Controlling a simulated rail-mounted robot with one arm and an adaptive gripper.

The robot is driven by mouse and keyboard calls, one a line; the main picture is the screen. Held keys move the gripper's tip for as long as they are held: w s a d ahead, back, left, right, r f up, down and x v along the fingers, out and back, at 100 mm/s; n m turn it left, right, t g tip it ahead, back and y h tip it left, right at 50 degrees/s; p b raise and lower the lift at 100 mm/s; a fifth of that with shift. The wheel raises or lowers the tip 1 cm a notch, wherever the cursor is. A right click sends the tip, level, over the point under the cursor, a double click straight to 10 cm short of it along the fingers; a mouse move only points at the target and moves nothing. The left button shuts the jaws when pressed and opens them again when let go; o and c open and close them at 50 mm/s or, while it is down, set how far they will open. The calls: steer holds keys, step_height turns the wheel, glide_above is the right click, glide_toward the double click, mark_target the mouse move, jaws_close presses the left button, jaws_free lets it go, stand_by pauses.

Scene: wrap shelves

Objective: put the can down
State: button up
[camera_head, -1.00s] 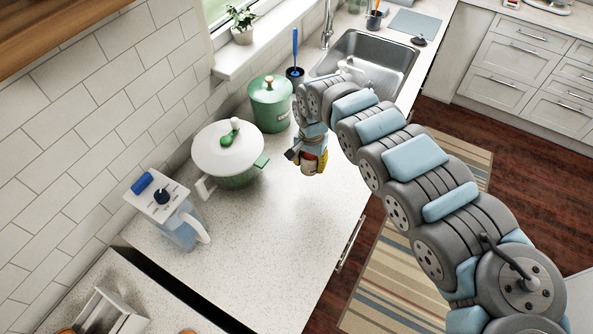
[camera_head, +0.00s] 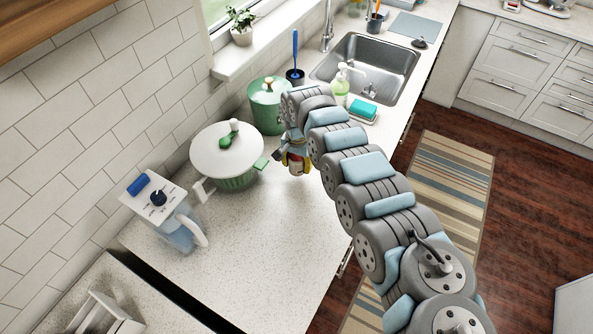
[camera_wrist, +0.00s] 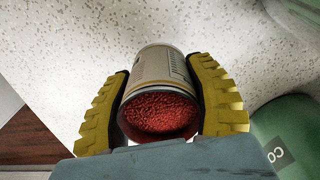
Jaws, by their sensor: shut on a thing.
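The can (camera_wrist: 160,88) is in the wrist view, with a pale label and a red, grainy end facing the camera. My gripper (camera_wrist: 165,95) has its yellow ridged fingers closed on both sides of it. In the head view my gripper (camera_head: 294,160) is over the speckled counter (camera_head: 265,235), right of the white-lidded pot, and the can (camera_head: 296,168) shows small and partly hidden between its fingers. I cannot tell whether the can touches the counter.
A white-lidded green pot (camera_head: 227,152) stands left of my gripper, and a green canister (camera_head: 267,107) behind it. A soap bottle (camera_head: 340,88), a teal sponge (camera_head: 363,109) and the sink (camera_head: 375,62) are beyond. The front counter is clear.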

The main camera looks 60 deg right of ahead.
mark_target(297, 170)
steer(key=shift+w+f, duration=0.25)
steer(key=shift+f, duration=0.15)
steer(key=shift+s+d+f+b, duration=0.15)
steer(key=shift+f+b, duration=0.2)
steer(key=shift+f, duration=1.15)
steer(key=shift+f, duration=0.1)
steer(key=o, duration=1.2)
step_height(297, 170, up, 11)
steer(key=shift+r+p, duration=0.2)
steer(key=shift+p, duration=0.25)
steer(key=shift+o, duration=0.9)
steer(key=shift+r, duration=0.45)
